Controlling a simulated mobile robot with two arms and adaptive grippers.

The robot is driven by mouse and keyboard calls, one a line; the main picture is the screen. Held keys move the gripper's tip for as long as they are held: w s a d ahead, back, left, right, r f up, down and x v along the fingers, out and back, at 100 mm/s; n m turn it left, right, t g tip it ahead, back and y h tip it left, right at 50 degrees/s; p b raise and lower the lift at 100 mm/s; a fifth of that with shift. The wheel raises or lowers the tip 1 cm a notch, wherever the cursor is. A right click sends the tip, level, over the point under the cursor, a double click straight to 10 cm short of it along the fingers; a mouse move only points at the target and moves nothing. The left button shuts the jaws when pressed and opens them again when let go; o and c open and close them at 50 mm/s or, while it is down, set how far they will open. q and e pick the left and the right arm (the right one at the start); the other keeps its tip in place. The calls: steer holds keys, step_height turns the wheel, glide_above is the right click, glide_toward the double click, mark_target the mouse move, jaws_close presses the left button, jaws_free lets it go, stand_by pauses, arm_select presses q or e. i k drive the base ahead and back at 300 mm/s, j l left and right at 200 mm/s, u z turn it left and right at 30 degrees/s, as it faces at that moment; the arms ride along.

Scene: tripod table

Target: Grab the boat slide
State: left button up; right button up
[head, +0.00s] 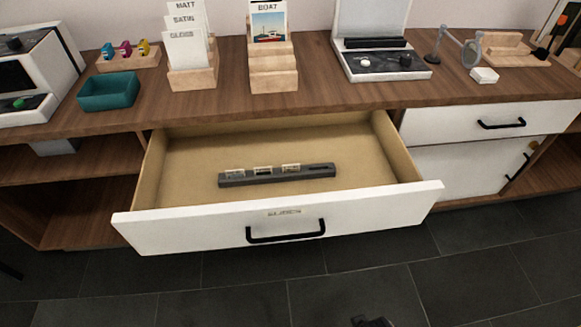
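A dark grey slide holder (277,176) lies in the open drawer (190,160), near the middle of its floor. Three small slides stand in it: a left one (235,174), a middle one (263,170) and a right one (291,168). Their labels are too small to read, so I cannot tell which is the boat slide. A card marked BOAT (268,20) with a boat picture stands in a stepped wooden holder (272,72) on the counter. A small dark shape at the bottom edge may be the tip of my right gripper (371,321). My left gripper is out of view.
The drawer front (385,207) with its black handle (285,232) juts out over the dark tiled floor. On the counter stand a teal tray (109,91), a card holder (193,78), a white device (385,65) and a metal stand (452,48). Drawer space around the slide holder is free.

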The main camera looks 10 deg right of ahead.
mark_target(235, 173)
steer(key=i+l, duration=0.1)
steer(key=l, duration=0.45)
steer(key=i+l+u, duration=0.15)
steer(key=l+u, duration=0.25)
steer(key=l, duration=0.5)
steer(key=l+u, duration=0.4)
steer(key=l, duration=0.55)
steer(key=u, duration=0.45)
steer(key=i, duration=0.05)
